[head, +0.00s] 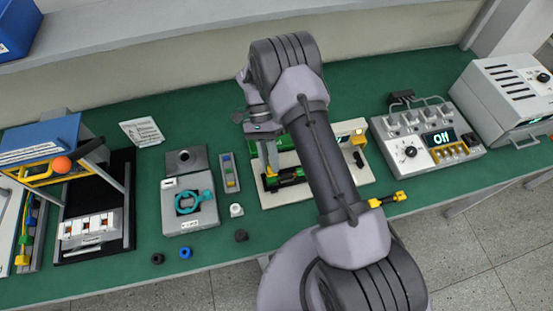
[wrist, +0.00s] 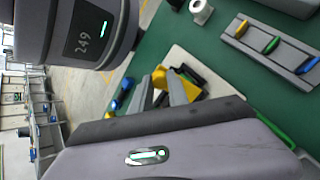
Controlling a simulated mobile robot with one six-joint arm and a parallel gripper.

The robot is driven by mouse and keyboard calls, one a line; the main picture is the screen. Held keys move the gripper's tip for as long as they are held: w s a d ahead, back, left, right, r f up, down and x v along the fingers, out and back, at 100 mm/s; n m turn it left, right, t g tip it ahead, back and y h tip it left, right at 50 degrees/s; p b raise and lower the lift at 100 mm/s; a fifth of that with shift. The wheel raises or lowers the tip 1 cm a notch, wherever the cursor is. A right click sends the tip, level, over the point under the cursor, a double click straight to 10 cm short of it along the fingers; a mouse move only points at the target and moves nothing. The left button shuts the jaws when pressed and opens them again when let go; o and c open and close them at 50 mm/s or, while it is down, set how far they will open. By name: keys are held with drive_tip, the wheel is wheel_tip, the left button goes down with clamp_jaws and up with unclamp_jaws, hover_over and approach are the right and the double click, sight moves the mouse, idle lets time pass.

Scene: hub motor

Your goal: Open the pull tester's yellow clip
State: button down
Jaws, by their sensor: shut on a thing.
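The pull tester has a cream base (head: 352,181) on the green bench, with a small lit display at its right end. My gripper (head: 272,165) reaches down over its left part, beside a black and green holder (head: 288,177). In the wrist view, the two grey fingers (wrist: 163,90) are at the yellow clip (wrist: 187,83) and shut on it. The fingers partly hide the clip, so its exact position is unclear. My arm covers the middle of the tester in the head view.
A grey device with a teal ring (head: 188,203) and a tray of coloured pieces (head: 229,172) stand left of the tester. A control box with a lit display (head: 428,137) stands right. A yellow-ended part (head: 388,199) shows beside my arm near the front edge.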

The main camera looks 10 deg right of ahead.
drive_tip(key=shift+w+f+g+b, duration=0.15)
drive_tip(key=shift+w+g+b, duration=0.6)
drive_tip(key=shift+g, duration=0.25)
drive_tip(key=shift+w+r+g+b, duration=0.2)
drive_tip(key=shift+w+g+b, duration=0.05)
drive_tip(key=shift+g+b, duration=0.4)
